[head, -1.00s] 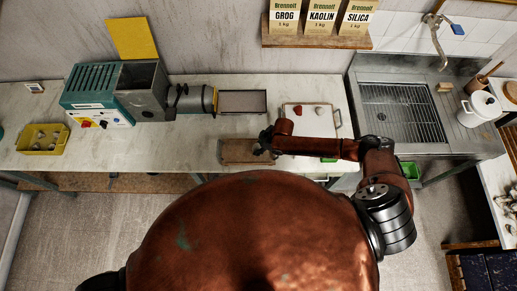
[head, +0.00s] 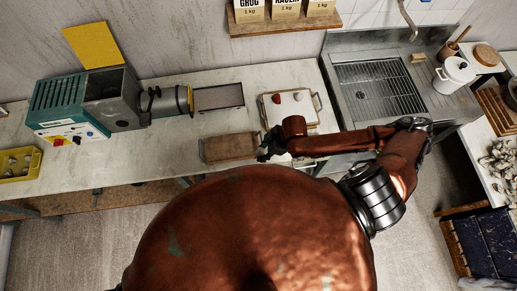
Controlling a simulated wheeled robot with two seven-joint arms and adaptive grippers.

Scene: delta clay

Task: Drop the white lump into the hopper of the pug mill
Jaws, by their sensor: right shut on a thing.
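The pug mill (head: 70,103) is a teal and grey machine at the left of the bench, with a barrel pointing right. Its hopper (head: 122,112) is the grey metal box with a dark open top. A small pale lump (head: 298,97) lies on the white tray (head: 310,115), to the right of a red lump (head: 276,98). My right gripper (head: 266,153) is shut at the right end of the wooden board, well to the right of the hopper. What it grips is too small and dark to make out. My left gripper is out of view.
A wooden board (head: 225,149) lies at the bench's front edge, and a dark shallow tray (head: 218,96) lies beyond the barrel. A yellow bin (head: 35,172) stands far left, a sink (head: 375,85) right. The bench (head: 150,160) before the mill is clear.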

